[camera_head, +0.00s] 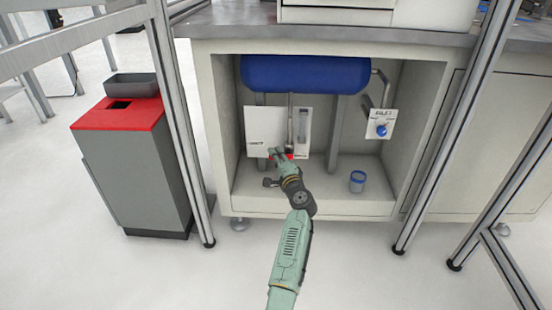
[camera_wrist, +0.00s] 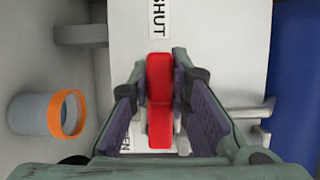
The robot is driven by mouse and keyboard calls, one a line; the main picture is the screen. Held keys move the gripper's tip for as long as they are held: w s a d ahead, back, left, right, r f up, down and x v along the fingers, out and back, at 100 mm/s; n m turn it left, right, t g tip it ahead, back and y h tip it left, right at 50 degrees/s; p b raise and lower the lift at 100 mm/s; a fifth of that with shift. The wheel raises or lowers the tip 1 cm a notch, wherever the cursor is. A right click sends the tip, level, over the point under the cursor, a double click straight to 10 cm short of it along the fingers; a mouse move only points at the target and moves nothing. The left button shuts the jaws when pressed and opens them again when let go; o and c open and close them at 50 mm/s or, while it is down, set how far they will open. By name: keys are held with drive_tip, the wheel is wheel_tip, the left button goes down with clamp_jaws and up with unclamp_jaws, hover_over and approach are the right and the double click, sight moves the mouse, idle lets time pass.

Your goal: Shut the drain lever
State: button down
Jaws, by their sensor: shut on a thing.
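The red drain lever (camera_wrist: 160,100) stands between the two fingers of my gripper (camera_wrist: 159,72) in the wrist view. My gripper is shut on it. One end of the lever lies close below the word SHUT on the white panel (camera_wrist: 215,60). Part of another word, ending in EN, shows near its other end, partly hidden by a finger. In the head view my gripper (camera_head: 279,153) reaches into the open cabinet at the lower edge of the white panel (camera_head: 265,128). Only a small red bit of the lever (camera_head: 290,156) shows there.
A blue tank (camera_head: 305,74) hangs above, with pipes below it. A valve plate with a blue knob (camera_head: 382,130) is at the right. A blue cup (camera_head: 357,183) stands on the cabinet floor. An orange-rimmed cup (camera_wrist: 68,114) shows in the wrist view. Frame posts flank the opening.

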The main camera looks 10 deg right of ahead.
drive_tip(key=c, duration=1.5)
unclamp_jaws()
